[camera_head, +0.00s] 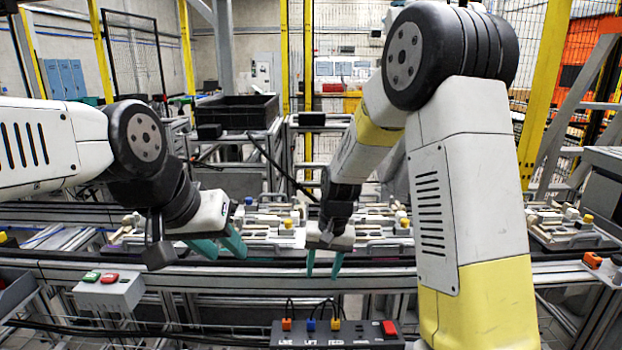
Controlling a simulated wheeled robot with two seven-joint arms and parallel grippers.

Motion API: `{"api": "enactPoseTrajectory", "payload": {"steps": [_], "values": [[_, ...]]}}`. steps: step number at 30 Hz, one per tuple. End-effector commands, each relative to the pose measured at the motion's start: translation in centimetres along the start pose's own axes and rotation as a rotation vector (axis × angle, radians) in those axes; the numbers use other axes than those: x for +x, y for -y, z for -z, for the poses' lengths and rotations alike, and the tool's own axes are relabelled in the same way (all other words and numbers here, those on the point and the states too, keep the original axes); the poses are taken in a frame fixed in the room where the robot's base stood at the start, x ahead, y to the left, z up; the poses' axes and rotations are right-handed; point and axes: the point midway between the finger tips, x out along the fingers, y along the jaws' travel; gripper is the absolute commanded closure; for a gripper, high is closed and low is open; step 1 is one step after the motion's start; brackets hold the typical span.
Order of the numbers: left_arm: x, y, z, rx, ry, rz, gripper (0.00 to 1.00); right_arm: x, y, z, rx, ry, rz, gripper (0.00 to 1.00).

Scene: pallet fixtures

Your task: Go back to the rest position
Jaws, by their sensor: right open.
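My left gripper (222,246) comes in from the left and hangs over the front rail of the conveyor. Its two teal fingers point down and to the right, with a gap showing between them, and nothing is seen between them. My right gripper (324,265) hangs in the middle of the view, with its teal fingers pointing down in front of the conveyor rail. Its fingers are apart and empty. The two grippers are clear of each other.
Pallet fixtures (572,226) with small parts stand along the conveyor behind the grippers. A dark control box (338,335) with a red switch is at the bottom centre. A grey button box (108,291) is at the lower left. A black crate (237,112) stands behind.

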Motion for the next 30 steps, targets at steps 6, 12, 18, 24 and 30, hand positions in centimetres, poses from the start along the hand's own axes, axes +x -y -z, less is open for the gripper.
{"api": "enactPoseTrajectory", "payload": {"steps": [6, 12, 18, 24, 30], "values": [[0.0, 0.0, 0.0, 0.0, 0.0, 0.0, 0.64, -8.7, -2.1, -2.6, -0.008, -0.1, 0.08, 0.54], [0.0, 0.0, 0.0, 0.0, 0.0, 0.0, 0.64, -15.0, -4.2, -6.3, -0.031, -0.201, 0.115, 0.54], [0.0, 0.0, 0.0, 0.0, 0.0, 0.0, 0.64, -19.7, -6.3, -10.9, -0.059, -0.311, 0.113, 0.54], [0.0, 0.0, 0.0, 0.0, 0.0, 0.0, 0.64, -22.2, -7.9, -15.1, -0.082, -0.407, 0.084, 0.54], [0.0, 0.0, 0.0, 0.0, 0.0, 0.0, 0.64, -22.9, -8.6, -17.3, -0.093, -0.451, 0.058, 0.54]]}}
